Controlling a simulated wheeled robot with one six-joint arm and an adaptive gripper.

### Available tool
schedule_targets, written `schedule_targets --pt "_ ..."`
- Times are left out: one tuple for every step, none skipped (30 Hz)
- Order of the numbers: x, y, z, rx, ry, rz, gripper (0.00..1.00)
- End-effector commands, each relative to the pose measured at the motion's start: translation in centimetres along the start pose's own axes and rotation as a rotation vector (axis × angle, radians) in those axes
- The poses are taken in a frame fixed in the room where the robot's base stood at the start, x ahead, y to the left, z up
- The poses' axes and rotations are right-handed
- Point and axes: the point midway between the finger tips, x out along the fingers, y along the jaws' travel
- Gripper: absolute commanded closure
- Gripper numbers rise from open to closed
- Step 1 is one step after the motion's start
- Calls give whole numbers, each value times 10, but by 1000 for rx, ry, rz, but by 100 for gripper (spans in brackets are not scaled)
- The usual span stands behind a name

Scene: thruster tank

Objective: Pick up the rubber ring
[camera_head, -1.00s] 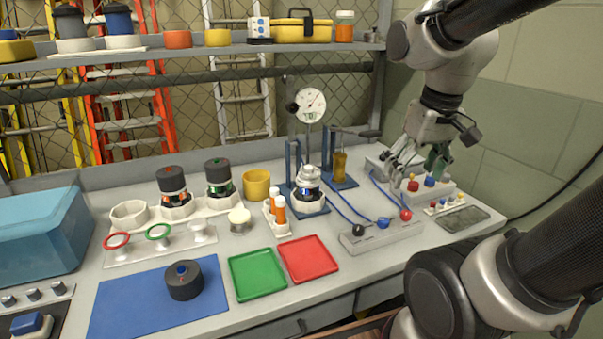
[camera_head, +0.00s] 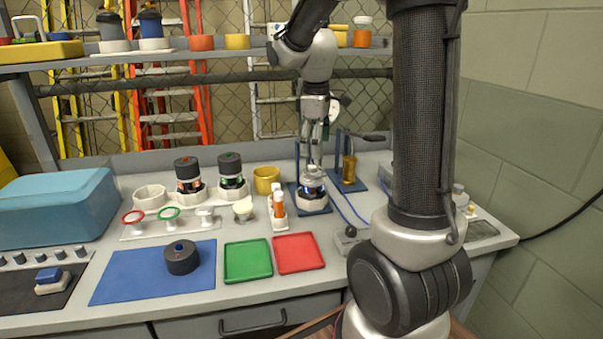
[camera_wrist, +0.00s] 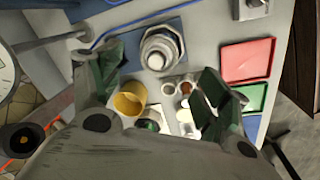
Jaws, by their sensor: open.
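The frames do not tell which one is the rubber ring. A third stand (camera_head: 205,212) beside them shows no coloured ring. My gripper (camera_head: 314,150) is open and points down above the grey-white part (camera_head: 312,185) on a blue press base, well right of the rings. In the wrist view my gripper (camera_wrist: 160,68) has its green-padded fingers spread, with nothing held between them. I cannot make out the rings clearly there.
A blue mat (camera_head: 130,275) with a dark puck (camera_head: 182,258), a green tray (camera_head: 247,277) and a red tray (camera_head: 322,253) lie in front. Two capped cylinders (camera_head: 188,170) and a yellow cup (camera_head: 266,177) stand behind. A shelf (camera_head: 230,54) runs above; press posts flank my gripper.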

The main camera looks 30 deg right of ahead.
Motion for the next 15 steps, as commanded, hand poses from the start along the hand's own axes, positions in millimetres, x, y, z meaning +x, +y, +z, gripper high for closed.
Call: schedule_targets --pt "-2 2 -1 -28 3 5 24" --pt "-2 3 -2 -46 5 8 24" --pt "-2 3 -2 -69 5 10 24" --pt "-2 4 -2 -85 5 11 24" --pt "-2 4 -2 -98 6 11 24" --pt "-2 4 -2 -117 6 12 24" --pt "-2 4 -2 -127 6 12 24" --pt "-2 4 -2 -137 6 13 24" --pt "-2 4 -2 -149 6 13 24" --pt "-1 4 -2 -154 6 12 24" --pt "1 4 -2 -159 5 12 24" --pt "4 3 -2 -163 4 11 24" --pt "8 3 -2 -165 4 10 24" --pt "11 3 -2 -165 5 11 24" --pt "16 3 -2 -164 4 10 24"
